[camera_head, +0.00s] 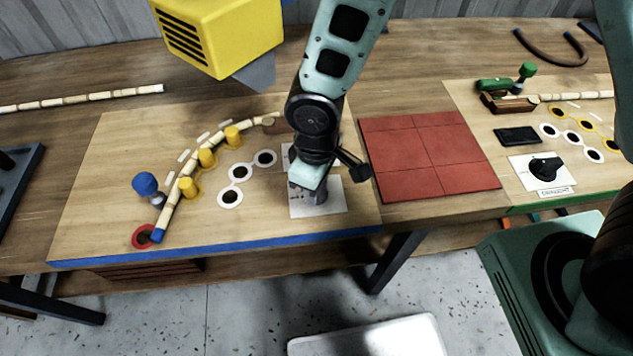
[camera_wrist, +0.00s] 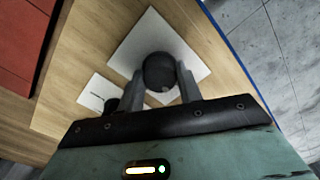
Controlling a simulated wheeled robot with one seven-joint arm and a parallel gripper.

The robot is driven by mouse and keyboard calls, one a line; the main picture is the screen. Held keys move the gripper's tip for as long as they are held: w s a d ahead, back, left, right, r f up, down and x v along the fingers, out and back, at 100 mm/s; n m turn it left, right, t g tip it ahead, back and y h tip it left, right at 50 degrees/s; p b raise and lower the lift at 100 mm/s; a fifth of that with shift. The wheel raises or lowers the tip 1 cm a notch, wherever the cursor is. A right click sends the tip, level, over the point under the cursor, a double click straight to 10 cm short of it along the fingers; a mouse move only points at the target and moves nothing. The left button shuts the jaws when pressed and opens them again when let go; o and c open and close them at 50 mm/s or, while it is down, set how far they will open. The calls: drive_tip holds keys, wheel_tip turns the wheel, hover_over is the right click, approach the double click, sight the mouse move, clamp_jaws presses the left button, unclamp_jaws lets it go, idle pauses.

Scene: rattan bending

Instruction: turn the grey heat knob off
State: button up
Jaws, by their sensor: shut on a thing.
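The grey heat knob (camera_wrist: 159,70) is a round dark-grey knob on a white square plate (camera_wrist: 192,47), at the right end of the left work board. My gripper (camera_wrist: 161,80) is shut on the knob, with one finger on each side of it. In the head view, my gripper (camera_head: 312,195) points down over the white plate (camera_head: 330,208) and hides most of the knob. I cannot read any marking for the knob's setting.
A bent rattan pole (camera_head: 186,173) lies against yellow pegs (camera_head: 206,158) to the left. A red tiled mat (camera_head: 430,155) lies to the right. A black knob (camera_head: 545,167) sits on the right board. A yellow heater box (camera_head: 220,35) hangs above.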

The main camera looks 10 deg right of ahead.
drive_tip(key=shift+w+r+n, duration=0.1)
drive_tip(key=shift+n, duration=1.6)
drive_tip(key=shift+a, duration=0.1)
drive_tip(key=o, duration=1)
wheel_tip(320, 180, up, 17)
drive_tip(key=p, duration=0.1)
drive_tip(key=shift+r, duration=0.2)
drive_tip(key=s+d+r+m, duration=0.2)
drive_tip(key=s+d+m, duration=0.4)
drive_tip(key=s, duration=0.5)
drive_tip(key=shift+s+d+r+m+y, duration=0.3)
drive_tip(key=shift+d+r+m, duration=0.1)
drive_tip(key=shift+d, duration=0.75)
